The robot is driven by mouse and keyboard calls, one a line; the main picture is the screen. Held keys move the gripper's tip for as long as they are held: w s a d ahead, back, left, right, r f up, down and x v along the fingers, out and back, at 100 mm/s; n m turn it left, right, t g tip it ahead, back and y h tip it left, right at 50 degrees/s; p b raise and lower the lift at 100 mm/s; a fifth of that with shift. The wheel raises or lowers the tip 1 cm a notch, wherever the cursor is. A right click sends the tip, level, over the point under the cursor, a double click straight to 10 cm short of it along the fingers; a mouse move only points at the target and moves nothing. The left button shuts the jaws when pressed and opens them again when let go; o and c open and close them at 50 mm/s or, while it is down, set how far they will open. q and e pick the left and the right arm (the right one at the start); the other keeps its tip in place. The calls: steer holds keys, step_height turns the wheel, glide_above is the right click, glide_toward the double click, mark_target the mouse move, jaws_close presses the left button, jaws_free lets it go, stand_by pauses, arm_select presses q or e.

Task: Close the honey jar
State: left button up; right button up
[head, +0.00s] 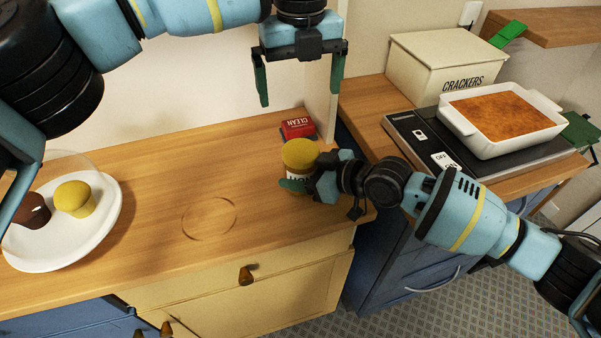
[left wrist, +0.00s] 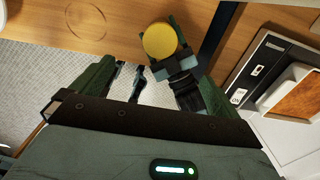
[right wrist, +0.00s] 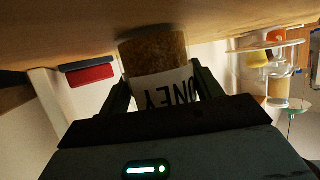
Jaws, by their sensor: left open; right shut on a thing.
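The honey jar (head: 298,178) stands upright near the counter's right end, with a yellow lid (head: 299,152) on its top. I cannot tell whether the lid is fully tightened. My right gripper (head: 297,186) is shut around the jar's side, low on the body; its fingers partly cover the label. In the right wrist view the amber jar (right wrist: 155,55) sits between the fingers with its label upside down, and its lid is hidden. My left gripper (head: 300,106) is open and empty, above the jar; the lid (left wrist: 160,41) also shows in the left wrist view.
A red box (head: 297,129) stands just behind the jar. A white plate (head: 75,245) with two muffin-like cakes is at left. A cracker tin (head: 440,70) and a baking dish (head: 505,125) on a black hob are at right. The counter's middle is clear, with a ring mark (head: 208,218).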

arm_select(q)
steer(key=shift+r, duration=1.25)
arm_select(e)
steer(key=o, duration=2)
steer(key=shift+c, duration=0.2)
steer(key=shift+d, duration=0.15)
arm_select(q)
steer(key=shift+f, duration=0.35)
arm_select(e)
steer(key=shift+v, duration=3.8)
steer(key=shift+r, duration=0.1)
